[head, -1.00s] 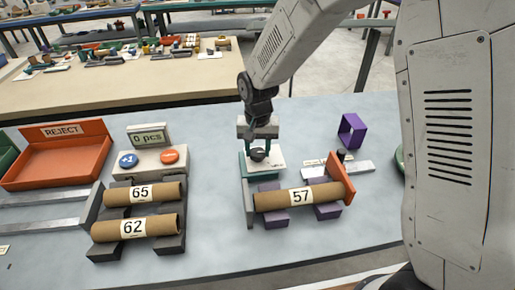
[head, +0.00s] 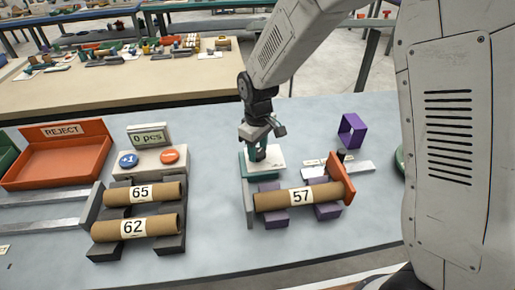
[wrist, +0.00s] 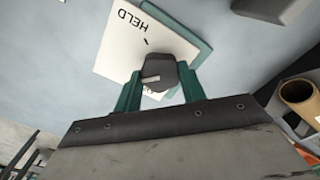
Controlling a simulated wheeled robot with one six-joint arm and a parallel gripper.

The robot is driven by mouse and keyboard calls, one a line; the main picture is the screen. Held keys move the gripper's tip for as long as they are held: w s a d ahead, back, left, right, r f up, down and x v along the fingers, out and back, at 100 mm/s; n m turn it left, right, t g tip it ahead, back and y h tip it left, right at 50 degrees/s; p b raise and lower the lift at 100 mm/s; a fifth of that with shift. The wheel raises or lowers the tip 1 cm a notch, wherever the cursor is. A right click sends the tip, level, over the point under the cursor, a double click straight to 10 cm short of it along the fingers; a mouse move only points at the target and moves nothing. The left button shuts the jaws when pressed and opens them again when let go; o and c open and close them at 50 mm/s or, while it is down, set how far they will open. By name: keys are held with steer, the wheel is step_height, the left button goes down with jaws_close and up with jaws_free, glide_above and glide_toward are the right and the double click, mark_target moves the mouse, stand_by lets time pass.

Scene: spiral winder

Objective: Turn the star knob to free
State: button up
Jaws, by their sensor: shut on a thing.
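The dark grey star knob (wrist: 160,70) sits on a white label plate (wrist: 115,45) on a teal base (wrist: 200,25). The plate reads HELD beside a small black tick; a second word is mostly hidden by the knob and gripper. A short white mark on the knob lies toward its lower left in the wrist view, away from the HELD tick. My gripper (wrist: 156,88) is shut on the knob, one teal finger on each side. In the head view my gripper (head: 257,152) hides most of the knob above the plate (head: 276,162).
A cardboard tube marked 57 (head: 274,200) lies on purple supports in front, with an orange end plate (head: 342,178) at right. Tubes 65 (head: 165,192) and 62 (head: 160,226) lie on a dark rack at left. A purple frame (head: 343,130) stands behind right.

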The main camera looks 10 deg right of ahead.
mark_target(258, 151)
steer(key=n, duration=0.4)
steer(key=shift+n, duration=0.3)
steer(key=n, duration=0.4)
steer(key=shift+n, duration=0.3)
steer(key=o, duration=1)
steer(key=shift+c, duration=0.2)
steer(key=shift+r, duration=0.1)
step_height(258, 151, up, 8)
steer(key=shift+f, duration=0.15)
